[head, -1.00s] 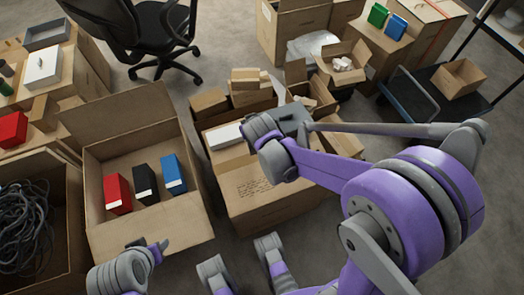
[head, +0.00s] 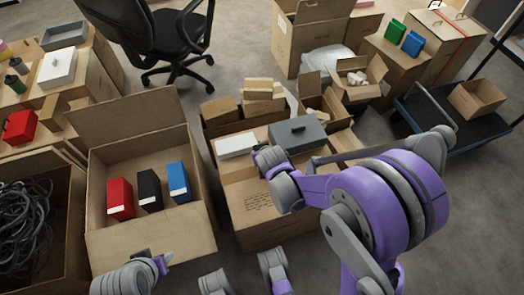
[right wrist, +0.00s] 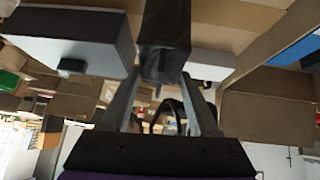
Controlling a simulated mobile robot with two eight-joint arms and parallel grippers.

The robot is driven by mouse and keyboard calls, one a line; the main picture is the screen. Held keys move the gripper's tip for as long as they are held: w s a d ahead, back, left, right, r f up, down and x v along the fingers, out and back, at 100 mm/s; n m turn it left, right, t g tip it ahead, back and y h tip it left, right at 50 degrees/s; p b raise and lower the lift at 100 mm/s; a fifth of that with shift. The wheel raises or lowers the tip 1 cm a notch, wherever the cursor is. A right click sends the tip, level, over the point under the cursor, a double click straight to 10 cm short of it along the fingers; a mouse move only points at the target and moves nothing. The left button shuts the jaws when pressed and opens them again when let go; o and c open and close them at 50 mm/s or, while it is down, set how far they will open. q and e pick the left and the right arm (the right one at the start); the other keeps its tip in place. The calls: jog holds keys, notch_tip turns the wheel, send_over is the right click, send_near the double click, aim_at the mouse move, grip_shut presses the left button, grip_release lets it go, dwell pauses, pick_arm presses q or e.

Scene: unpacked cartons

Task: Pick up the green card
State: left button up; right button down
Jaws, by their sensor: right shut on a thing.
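A green, upright, box-like item (head: 395,31) stands on a carton at the back right, beside a blue one (head: 412,43). My right gripper (right wrist: 163,88) is shut on a dark, block-like thing (right wrist: 165,38) in the right wrist view. In the head view my own arm hides the jaws and the held thing, near the middle carton. My left gripper (head: 158,262) is low at the left, in front of the open carton; its jaws are unclear.
The open carton (head: 150,232) holds red, black and blue boxes. A white box (head: 235,145) and a grey lidded box (head: 297,133) sit on the middle carton. A cable-filled carton (head: 72,250) is at left. An office chair (head: 150,40) stands behind; floor (head: 235,75) is clear beside it.

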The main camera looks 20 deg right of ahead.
jog(key=shift+c, duration=0.6)
grip_release()
jog(key=shift+f, duration=0.1)
